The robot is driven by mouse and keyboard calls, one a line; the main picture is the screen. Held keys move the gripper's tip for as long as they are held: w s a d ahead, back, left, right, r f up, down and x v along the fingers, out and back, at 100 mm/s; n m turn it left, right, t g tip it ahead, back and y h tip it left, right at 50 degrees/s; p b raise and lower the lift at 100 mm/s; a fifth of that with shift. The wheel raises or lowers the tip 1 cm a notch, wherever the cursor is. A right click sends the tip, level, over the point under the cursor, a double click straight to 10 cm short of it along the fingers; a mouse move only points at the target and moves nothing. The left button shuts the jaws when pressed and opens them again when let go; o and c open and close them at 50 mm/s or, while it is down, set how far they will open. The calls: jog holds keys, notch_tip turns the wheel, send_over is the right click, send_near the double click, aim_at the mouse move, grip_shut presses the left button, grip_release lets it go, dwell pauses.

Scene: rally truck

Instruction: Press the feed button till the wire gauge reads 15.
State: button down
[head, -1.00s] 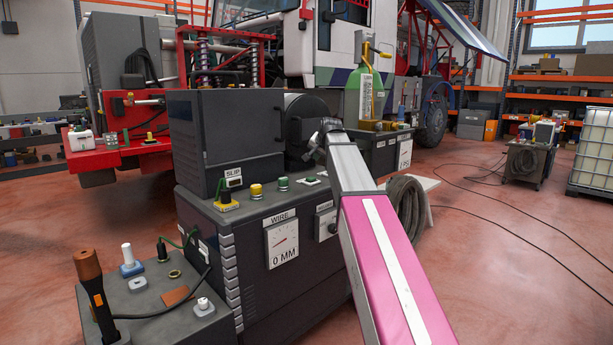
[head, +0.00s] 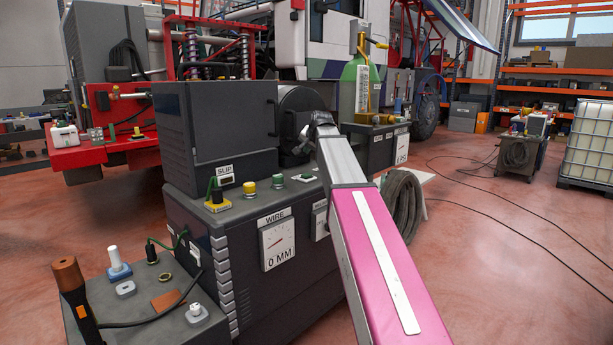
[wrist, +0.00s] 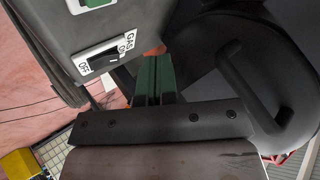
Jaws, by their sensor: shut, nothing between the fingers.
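The wire gauge (head: 277,241) is a white dial labelled WIRE on the front of the dark machine (head: 290,295), and it reads 0 MM. A yellow button (head: 249,190) and a green button (head: 278,182) stand on the ledge above it. No readable label marks the feed button. My gripper (wrist: 153,62) shows in the wrist view as two green fingers, shut together and empty. They are beside a grey panel with a GAS switch (wrist: 101,60) and apart from the buttons seen in the head view. In the head view the fingers are hidden beyond my arm.
A round black drum with a handle (wrist: 245,85) is close at the right of my fingers. A SLIP display (head: 224,180) stands left of the buttons. A grey cart (head: 130,310) is at the front left. A green cylinder (head: 362,95) stands behind.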

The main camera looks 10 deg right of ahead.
aim_at(308, 174)
jog(key=shift+f, duration=3.45)
jog(key=shift+f, duration=0.15)
jog(key=shift+f, duration=0.25)
jog(key=shift+f, duration=0.4)
dwell(2.2)
jog(key=shift+r, duration=0.15)
dwell(0.8)
jog(key=shift+r, duration=0.65)
